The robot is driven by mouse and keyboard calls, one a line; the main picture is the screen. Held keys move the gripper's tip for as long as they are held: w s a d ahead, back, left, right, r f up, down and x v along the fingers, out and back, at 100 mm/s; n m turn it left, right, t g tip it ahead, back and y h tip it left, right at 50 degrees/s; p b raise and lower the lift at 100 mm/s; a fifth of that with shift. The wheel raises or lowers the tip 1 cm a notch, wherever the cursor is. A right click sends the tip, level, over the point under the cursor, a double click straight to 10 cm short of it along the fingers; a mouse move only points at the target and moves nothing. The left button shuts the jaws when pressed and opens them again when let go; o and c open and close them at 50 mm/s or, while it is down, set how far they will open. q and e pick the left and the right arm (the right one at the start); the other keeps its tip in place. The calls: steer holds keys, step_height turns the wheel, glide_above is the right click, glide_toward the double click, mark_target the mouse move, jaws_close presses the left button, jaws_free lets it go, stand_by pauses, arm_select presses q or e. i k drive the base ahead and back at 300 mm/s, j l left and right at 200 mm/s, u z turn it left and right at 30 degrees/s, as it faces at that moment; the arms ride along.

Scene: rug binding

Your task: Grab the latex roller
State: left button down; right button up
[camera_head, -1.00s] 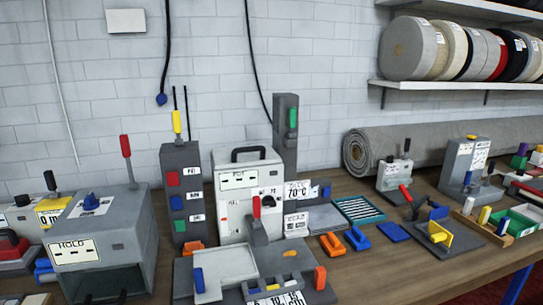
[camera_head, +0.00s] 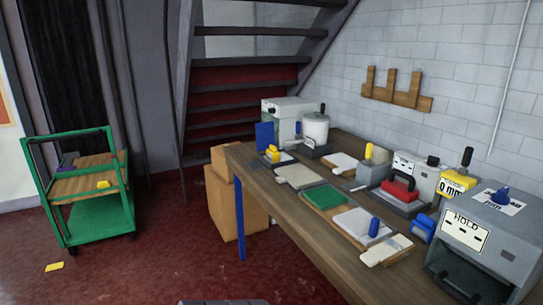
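I cannot tell for sure which item is the latex roller. A small upright blue handle (camera_head: 374,227) stands on a pale pad near the front edge of the wooden workbench (camera_head: 290,225). A blue rounded piece (camera_head: 423,229) lies to its right, beside the grey HOLD machine (camera_head: 478,240). A red-handled block (camera_head: 400,188) sits behind them.
A white pot (camera_head: 315,128) and a pale box machine (camera_head: 288,112) stand at the bench's far end. Cardboard boxes (camera_head: 225,205) are beside the bench. A green cart (camera_head: 95,210) stands left, with open red floor between. A yellow piece (camera_head: 54,267) lies on the floor.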

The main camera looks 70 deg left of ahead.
mark_target(273, 154)
steer(key=u, duration=2.4)
steer(key=z, duration=0.6)
steer(key=i+j+z, duration=0.3)
steer(key=j+z, duration=0.35)
steer(key=i+j+z, duration=0.1)
steer(key=j+z, duration=0.2)
steer(key=j, duration=0.2)
